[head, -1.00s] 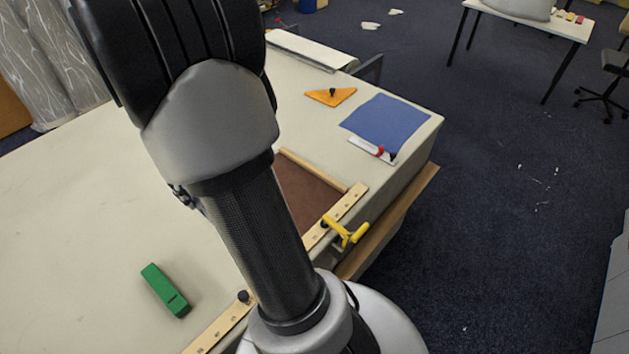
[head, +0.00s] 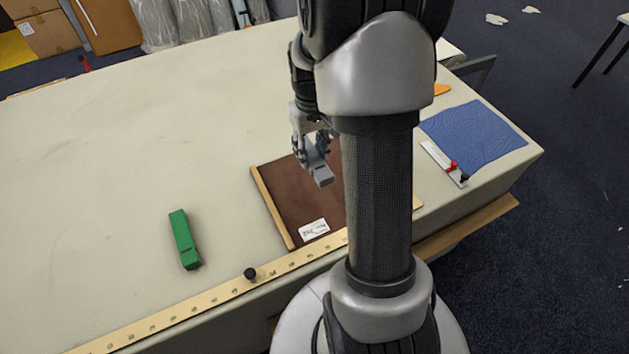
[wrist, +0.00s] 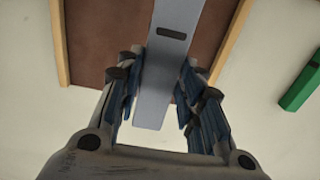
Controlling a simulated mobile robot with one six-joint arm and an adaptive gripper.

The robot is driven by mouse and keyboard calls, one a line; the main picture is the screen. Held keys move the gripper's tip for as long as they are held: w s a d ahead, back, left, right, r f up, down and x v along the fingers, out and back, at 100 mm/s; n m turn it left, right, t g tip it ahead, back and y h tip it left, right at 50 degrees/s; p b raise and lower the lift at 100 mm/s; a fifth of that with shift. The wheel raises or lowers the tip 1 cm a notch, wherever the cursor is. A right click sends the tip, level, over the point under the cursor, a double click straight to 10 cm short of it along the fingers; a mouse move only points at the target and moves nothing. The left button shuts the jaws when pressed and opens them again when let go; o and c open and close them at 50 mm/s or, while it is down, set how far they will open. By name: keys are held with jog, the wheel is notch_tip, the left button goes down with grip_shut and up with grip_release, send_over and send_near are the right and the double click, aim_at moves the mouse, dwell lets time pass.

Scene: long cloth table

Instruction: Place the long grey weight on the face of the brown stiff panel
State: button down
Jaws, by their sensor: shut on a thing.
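The long grey weight (head: 321,174) is held in my gripper (head: 312,146), which is shut on it. In the wrist view the weight (wrist: 178,60) runs up between the blue-padded fingers of my gripper (wrist: 160,95), over the brown panel. The brown stiff panel (head: 294,201) lies flat on the table, with light wooden strips along its sides and a white label near its front edge. It also shows in the wrist view (wrist: 105,45). My arm hides the panel's right part in the head view. I cannot tell whether the weight touches the panel.
A green block (head: 184,240) lies on the cloth table (head: 120,170) left of the panel. A wooden ruler (head: 200,303) with a black knob (head: 250,273) runs along the front edge. A blue cloth (head: 473,138) and a white tool (head: 442,162) lie at right. The table's left is clear.

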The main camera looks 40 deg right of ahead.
notch_tip(320, 180, down, 12)
jog(key=b, duration=0.2)
jog(key=shift+d+r+b, duration=0.1)
jog(key=shift+r+b, duration=0.1)
jog(key=shift+b, duration=0.2)
jog(key=shift+f, duration=0.2)
jog(key=c, duration=1.1)
grip_release()
jog(key=shift+r, duration=0.15)
notch_tip(320, 180, up, 12)
jog(key=p, duration=0.3)
jog(key=s+a+r+n+t, duration=0.1)
jog(key=s+a+r+t, duration=0.1)
jog(key=s+a+r, duration=0.45)
jog(key=s+a+r+n+t, duration=0.1)
jog(key=s+a+r, duration=0.2)
jog(key=a+r, duration=0.7)
jog(key=shift+n+t, duration=0.3)
jog(key=shift+t, duration=0.5)
jog(key=s+a, duration=0.1)
jog(key=s, duration=0.1)
jog(key=s+a, duration=0.2)
jog(key=s, duration=0.1)
jog(key=s+a+r, duration=0.1)
jog(key=s, duration=0.1)
jog(key=shift+s+a, duration=0.3)
jog(key=shift+s, duration=0.05)
